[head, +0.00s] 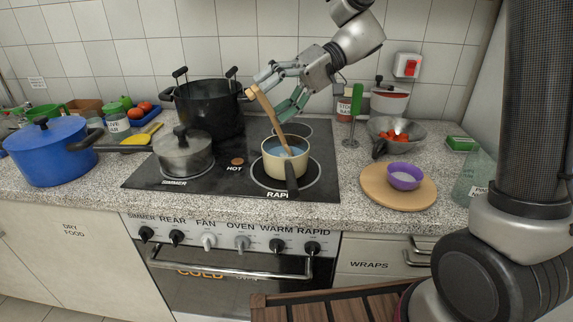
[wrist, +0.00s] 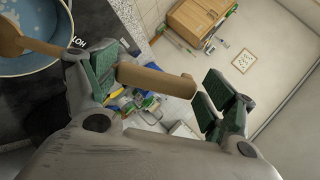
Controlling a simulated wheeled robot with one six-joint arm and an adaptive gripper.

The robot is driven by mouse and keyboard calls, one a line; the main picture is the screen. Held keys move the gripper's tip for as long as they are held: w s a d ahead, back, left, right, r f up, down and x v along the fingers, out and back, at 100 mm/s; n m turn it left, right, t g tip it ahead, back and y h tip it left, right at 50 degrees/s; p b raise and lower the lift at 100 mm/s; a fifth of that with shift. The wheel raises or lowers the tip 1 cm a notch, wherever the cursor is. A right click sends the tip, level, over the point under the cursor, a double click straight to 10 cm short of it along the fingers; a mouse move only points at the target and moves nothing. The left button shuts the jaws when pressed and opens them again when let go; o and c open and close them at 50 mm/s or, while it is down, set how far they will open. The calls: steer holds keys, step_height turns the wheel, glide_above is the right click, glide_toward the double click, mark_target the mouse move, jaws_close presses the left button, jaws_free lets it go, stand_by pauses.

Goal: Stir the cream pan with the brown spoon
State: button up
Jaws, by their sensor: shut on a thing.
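The cream pan (head: 286,170) sits on the right front burner, labelled RAPID, with its dark handle toward the front edge. Its inside looks blue-grey. The brown spoon (head: 269,112) leans in it, its lower end inside the pan and its handle rising up and left. My gripper (head: 272,94) is above the pan, shut on the spoon's handle. In the wrist view the spoon handle (wrist: 155,80) passes between the green-padded fingers of my gripper (wrist: 160,88), and the pan (wrist: 35,67) shows at the upper left with the spoon's lower part over it.
A grey lidded pot (head: 183,156) stands left of the pan, and a tall black pot (head: 208,110) behind it. A blue pot (head: 50,155) is far left. A round board (head: 375,198) with a purple bowl (head: 405,178) and a colander (head: 388,125) are right. A green-handled utensil (head: 356,104) stands near my gripper.

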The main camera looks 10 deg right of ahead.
steer(key=shift+w+a, duration=0.15)
steer(key=shift+a, duration=0.95)
steer(key=shift+d, duration=0.2)
steer(key=s+a+r, duration=0.3)
steer(key=s+r, duration=0.2)
steer(key=r, duration=0.3)
steer(key=shift+s, duration=0.35)
step_height(320, 180, up, 5)
steer(key=shift+f, duration=0.1)
stand_by(0.4)
stand_by(0.6)
